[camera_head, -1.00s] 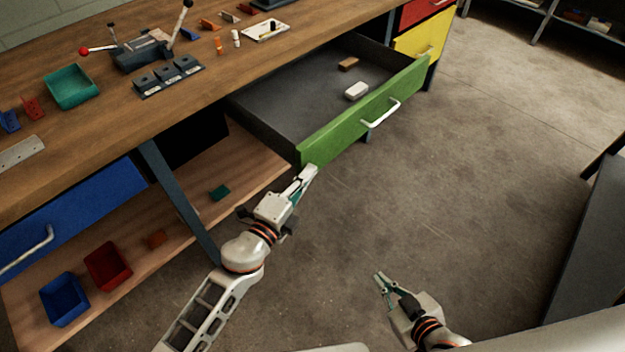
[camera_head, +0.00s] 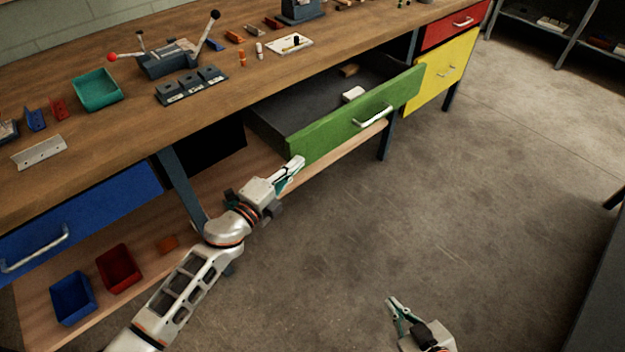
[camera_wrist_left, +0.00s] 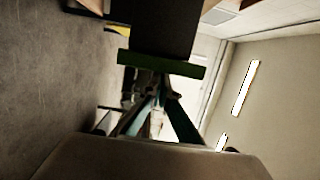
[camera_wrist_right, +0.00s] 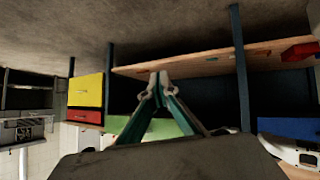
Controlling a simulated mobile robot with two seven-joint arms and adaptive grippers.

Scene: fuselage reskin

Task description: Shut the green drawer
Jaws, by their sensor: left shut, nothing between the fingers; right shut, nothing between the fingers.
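The green drawer (camera_head: 338,128) stands partly open under the wooden workbench, its grey inside showing with a white block (camera_head: 353,94) and a brown block (camera_head: 349,70) in it. A pale bar handle (camera_head: 373,117) is on its front. My left gripper (camera_head: 297,166) is shut and empty, its tips at the lower left end of the green front; whether they touch it I cannot tell. In the left wrist view the green front (camera_wrist_left: 160,64) lies just beyond the fingers. My right gripper (camera_head: 394,304) is shut and empty, low over the floor, away from the drawer.
A blue drawer (camera_head: 75,215) is at left; red (camera_head: 452,30) and yellow (camera_head: 440,72) drawers are at right. Red (camera_head: 119,268) and blue (camera_head: 72,297) bins sit on the lower shelf (camera_head: 45,338). A bench leg (camera_head: 180,185) stands by my left arm. The floor (camera_head: 480,190) in front is clear.

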